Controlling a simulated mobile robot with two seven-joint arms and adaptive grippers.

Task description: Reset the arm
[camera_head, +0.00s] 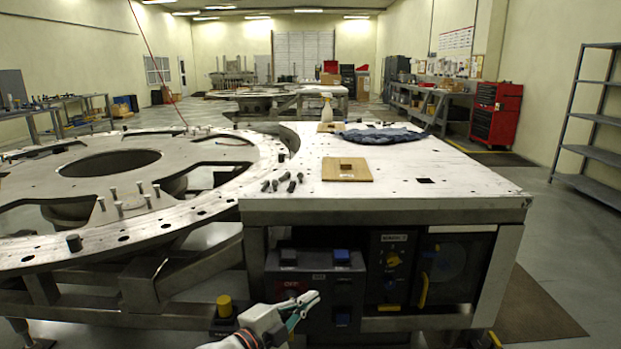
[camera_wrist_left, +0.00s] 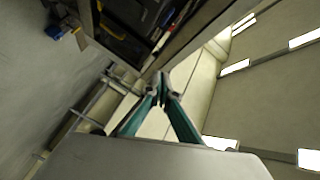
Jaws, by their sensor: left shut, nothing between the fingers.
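My left gripper (camera_head: 303,308) comes in at the bottom of the head view, in front of the control panel under the white table and below the tabletop's front edge. Its green fingers are shut with nothing between them. In the left wrist view the two fingertips (camera_wrist_left: 160,84) meet at a point, and the view is tilted, with the table's underside at the top. The gripper appears apart from the panel, though the exact gap is hard to judge. My right gripper is in neither view.
The round turret plate (camera_head: 75,178) lies left. The control panel (camera_head: 318,290) is close ahead. Open floor lies right.

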